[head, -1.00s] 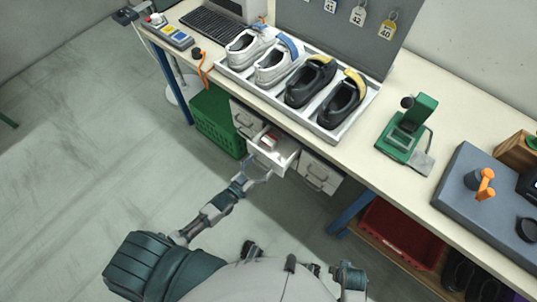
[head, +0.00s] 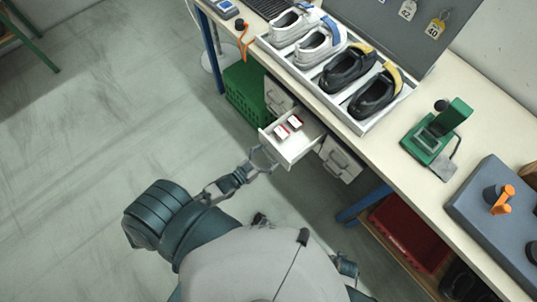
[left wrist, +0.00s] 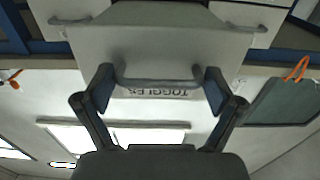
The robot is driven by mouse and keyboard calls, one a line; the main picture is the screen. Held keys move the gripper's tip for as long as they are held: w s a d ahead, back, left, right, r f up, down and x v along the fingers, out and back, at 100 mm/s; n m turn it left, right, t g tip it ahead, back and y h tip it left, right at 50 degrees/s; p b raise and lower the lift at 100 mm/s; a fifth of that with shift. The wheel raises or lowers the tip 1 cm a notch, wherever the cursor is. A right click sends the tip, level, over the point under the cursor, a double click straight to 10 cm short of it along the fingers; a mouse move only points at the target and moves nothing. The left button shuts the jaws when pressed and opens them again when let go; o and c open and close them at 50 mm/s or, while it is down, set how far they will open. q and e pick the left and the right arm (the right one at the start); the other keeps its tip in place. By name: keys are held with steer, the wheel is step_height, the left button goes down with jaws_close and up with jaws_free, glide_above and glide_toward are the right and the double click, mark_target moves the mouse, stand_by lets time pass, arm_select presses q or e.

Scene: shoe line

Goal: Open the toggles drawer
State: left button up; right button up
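The toggles drawer (head: 303,150) is pulled out from under the bench in the head view, with small red-and-white boxes (head: 288,127) inside. In the left wrist view its pale front (left wrist: 160,42) shows a grey bar handle (left wrist: 158,82) and an upside-down TOGGLES label (left wrist: 157,93). My left gripper (head: 262,160) is at the drawer front. In the left wrist view its fingers (left wrist: 158,78) are spread apart, one beside each end of the handle. Whether they touch the handle I cannot tell. My right gripper is not in view.
Closed drawers flank it, one at left (head: 277,97) and one at right (head: 340,158). A green crate (head: 247,95) stands left of them, a red bin (head: 405,235) to the right. A shoe tray (head: 352,122) sits on the bench above. The floor in front is clear.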

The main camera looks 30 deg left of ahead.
arm_select(q)
steer(key=shift+a, duration=0.15)
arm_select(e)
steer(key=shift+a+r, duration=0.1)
arm_select(q)
steer(key=v, duration=1.2)
steer(key=shift+w, duration=0.1)
step_height(320, 180, down, 16)
steer(key=s+d+n+g+y+p, duration=0.1)
steer(key=s+d+g+y, duration=0.2)
steer(key=g, duration=0.5)
steer(key=s+f+g+y, duration=0.1)
steer(key=s+f+g, duration=0.1)
steer(key=s+d+f+g+y, duration=0.1)
steer(key=s+f+g, duration=0.2)
steer(key=s+d+f+g+y, duration=0.1)
steer(key=s+f+g, duration=0.1)
steer(key=f, duration=0.1)
steer(key=shift+s+d+f+n+p, duration=0.1)
steer(key=shift+s+d+n+p, duration=0.1)
steer(key=shift+s+n+p, duration=0.2)
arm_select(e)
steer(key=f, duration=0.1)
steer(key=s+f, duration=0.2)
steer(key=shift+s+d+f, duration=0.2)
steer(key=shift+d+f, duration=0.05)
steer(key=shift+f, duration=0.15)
